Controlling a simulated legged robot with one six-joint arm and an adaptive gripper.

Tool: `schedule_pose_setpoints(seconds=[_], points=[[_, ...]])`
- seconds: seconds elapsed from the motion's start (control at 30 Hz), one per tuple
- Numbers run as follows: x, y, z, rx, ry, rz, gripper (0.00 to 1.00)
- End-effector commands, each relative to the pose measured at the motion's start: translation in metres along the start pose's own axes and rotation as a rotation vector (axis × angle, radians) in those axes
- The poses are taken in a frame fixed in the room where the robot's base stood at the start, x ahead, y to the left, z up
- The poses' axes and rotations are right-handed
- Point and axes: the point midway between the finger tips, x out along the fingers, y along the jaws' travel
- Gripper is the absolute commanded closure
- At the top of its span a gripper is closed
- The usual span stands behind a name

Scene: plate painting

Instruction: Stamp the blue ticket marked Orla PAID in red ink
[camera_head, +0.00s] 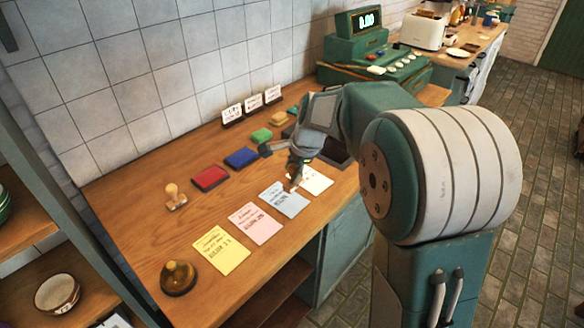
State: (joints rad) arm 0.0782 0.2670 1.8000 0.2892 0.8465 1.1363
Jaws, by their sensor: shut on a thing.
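A pale blue ticket (284,203) lies on the wooden counter between a pink ticket and a white one. Its dark writing is too small to read. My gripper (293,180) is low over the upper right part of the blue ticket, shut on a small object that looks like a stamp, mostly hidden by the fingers. I cannot tell whether it touches the paper. A red ink pad (209,178) lies further back to the left. A wooden-handled stamp (174,196) stands upright left of the red pad.
A pink ticket (256,223), yellow ticket (220,250) and white ticket (315,180) lie in the same row. Blue (241,157), green (262,135) and yellow (279,118) pads sit behind. A brass-coloured dome (179,278) stands front left; a green cash register (360,50) stands at the back.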

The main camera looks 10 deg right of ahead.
Motion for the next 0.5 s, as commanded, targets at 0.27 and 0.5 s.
schedule_pose_setpoints(seconds=[0.27,0.5], points=[[0.003,0.003,0.002,0.000,0.001,0.002,0.90],[0.023,0.010,-0.003,0.002,-0.001,0.004,0.90]])
